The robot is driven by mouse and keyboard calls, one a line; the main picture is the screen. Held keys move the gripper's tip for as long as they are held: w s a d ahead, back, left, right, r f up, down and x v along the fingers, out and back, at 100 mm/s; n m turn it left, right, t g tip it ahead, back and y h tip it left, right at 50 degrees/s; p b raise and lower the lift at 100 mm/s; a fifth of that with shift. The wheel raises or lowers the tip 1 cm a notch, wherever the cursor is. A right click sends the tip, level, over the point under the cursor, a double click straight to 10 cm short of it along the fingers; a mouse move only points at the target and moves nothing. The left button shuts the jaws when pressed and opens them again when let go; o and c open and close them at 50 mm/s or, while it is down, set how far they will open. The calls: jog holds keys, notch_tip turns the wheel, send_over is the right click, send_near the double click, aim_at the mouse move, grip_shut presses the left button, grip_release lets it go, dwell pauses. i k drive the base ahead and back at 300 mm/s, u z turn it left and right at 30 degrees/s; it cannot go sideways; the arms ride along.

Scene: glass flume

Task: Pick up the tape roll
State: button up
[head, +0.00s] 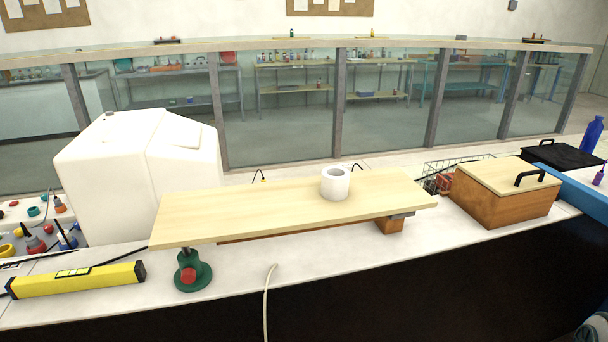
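The tape roll (335,186) is white with a dark hole at its top. It stands with its hole facing up on a pale wooden board (240,212), right of the board's middle. The board is raised above the white bench. A green and red support (190,272) is under its left end, and a wooden block (389,226) is under its right part. My gripper is not in view.
A yellow spirit level (76,280) lies at the bench's front left. A white bulky machine (135,170) stands behind the board's left end. A wooden box with a black handle (505,195) is to the right. A pale cable (267,300) hangs over the front edge. Glass panels run behind.

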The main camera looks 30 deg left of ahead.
aim_at(334, 180)
jog(key=u, duration=0.85)
jog(key=i, duration=1)
jog(key=u, duration=0.6)
